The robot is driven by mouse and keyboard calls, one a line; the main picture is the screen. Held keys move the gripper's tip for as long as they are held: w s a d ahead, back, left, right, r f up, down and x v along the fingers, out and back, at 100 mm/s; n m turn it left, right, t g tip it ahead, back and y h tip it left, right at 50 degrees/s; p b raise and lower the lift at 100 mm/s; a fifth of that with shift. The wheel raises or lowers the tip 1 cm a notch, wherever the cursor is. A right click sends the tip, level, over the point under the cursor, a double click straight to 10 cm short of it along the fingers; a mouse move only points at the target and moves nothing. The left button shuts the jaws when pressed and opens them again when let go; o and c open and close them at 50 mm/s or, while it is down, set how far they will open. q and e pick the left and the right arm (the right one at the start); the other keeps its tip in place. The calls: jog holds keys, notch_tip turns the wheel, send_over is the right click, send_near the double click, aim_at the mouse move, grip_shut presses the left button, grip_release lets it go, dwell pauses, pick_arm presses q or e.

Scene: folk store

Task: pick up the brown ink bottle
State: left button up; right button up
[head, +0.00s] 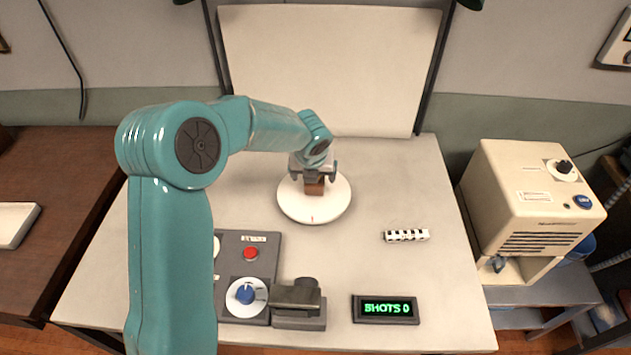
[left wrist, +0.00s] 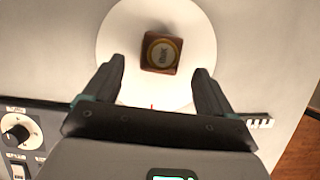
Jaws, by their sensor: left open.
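The brown ink bottle (head: 314,187) stands on the round white turntable (head: 298,207) in the head view. In the left wrist view the bottle (left wrist: 161,53) is seen from above, with a round labelled cap. My left gripper (head: 313,178) is above the bottle in the head view and hides its upper part. In the left wrist view the left gripper (left wrist: 160,80) is open, and the bottle lies between and slightly beyond its fingertips. I see no finger touching it. My right gripper is not in view.
A control panel with a red button (head: 250,253) and blue knob (head: 246,292) is at the front left. A grey device (head: 298,304), a "SHOTS 0" display (head: 386,309) and a striped block (head: 407,235) lie on the table. A white backdrop (head: 328,70) stands behind.

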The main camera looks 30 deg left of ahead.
pick_arm(q)
jog(key=shift+s+a+f, duration=0.1)
jog(key=shift+f, duration=0.05)
jog(key=x, duration=0.2)
jog(key=w+p+x, duration=0.1)
jog(key=x, duration=0.2)
jog(key=shift+f, duration=0.1)
jog(key=shift+s+a, duration=0.1)
jog(key=shift+s, duration=0.1)
jog(key=shift+w, duration=0.2)
jog(key=c, duration=1.1)
jog(key=shift+s, duration=0.1)
jog(key=shift+c, duration=0.2)
